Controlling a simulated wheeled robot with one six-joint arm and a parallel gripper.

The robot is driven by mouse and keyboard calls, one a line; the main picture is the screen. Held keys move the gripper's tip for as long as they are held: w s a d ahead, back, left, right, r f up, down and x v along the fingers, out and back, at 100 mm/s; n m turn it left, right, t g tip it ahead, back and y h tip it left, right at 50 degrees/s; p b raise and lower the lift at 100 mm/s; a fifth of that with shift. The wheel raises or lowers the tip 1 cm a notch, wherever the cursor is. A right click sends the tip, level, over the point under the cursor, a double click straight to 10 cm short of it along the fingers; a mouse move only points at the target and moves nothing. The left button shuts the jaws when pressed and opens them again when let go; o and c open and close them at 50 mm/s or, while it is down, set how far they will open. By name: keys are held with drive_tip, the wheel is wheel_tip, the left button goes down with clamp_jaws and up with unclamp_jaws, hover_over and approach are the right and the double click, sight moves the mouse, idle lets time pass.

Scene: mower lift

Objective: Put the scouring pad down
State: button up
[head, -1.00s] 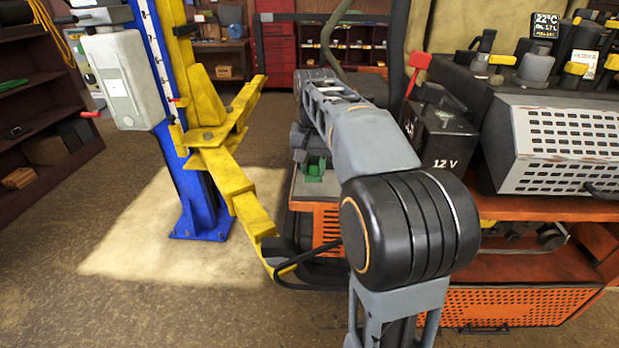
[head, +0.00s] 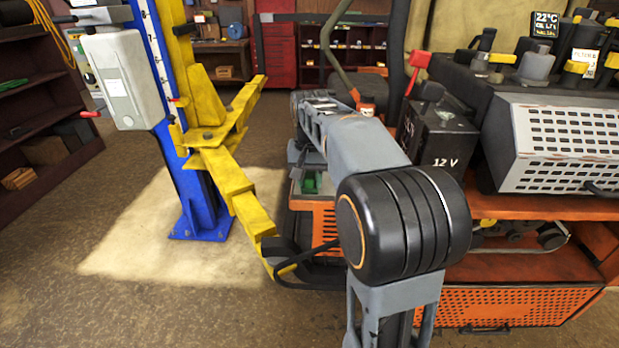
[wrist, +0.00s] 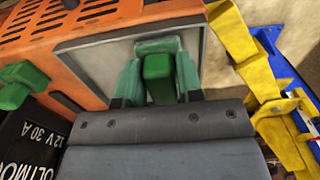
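The scouring pad (wrist: 158,78) shows in the wrist view as a green block between the two teal fingers of my gripper (wrist: 159,85). The fingers lie close on both sides of it, and my gripper looks shut on it. It is over a pale grey flat surface (wrist: 98,66) with an orange slotted housing beyond. In the head view my gripper (head: 310,183) is small, at the far end of my arm, low over that surface; the pad cannot be told apart from the fingers there. Whether the pad touches the surface cannot be told.
A black 12 V battery (head: 436,145) stands close right of my arm. A yellow lift arm (head: 240,195) on a blue post (head: 200,190) is to the left. A green knob-like part (wrist: 14,84) is at the wrist view's left edge. A white perforated box (head: 565,145) stands right.

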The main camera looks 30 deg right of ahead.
sight(310, 176)
drive_tip(key=o, duration=0.3)
drive_tip(key=shift+o, duration=0.2)
wheel_tip(310, 176, up, 12)
drive_tip(key=p, duration=0.2)
drive_tip(key=s+a+f+n+t, duration=0.2)
drive_tip(key=s+a+f+n, duration=0.1)
drive_tip(key=s+f, duration=0.4)
drive_tip(key=s+a+f+n+t, duration=0.1)
drive_tip(key=s+a+f+n, duration=0.2)
drive_tip(key=s+a+f, duration=0.3)
wheel_tip(310, 176, down, 5)
drive_tip(key=shift+s+a+r+t, duration=0.15)
drive_tip(key=shift+s+t, duration=0.25)
drive_tip(key=shift+s, duration=0.85)
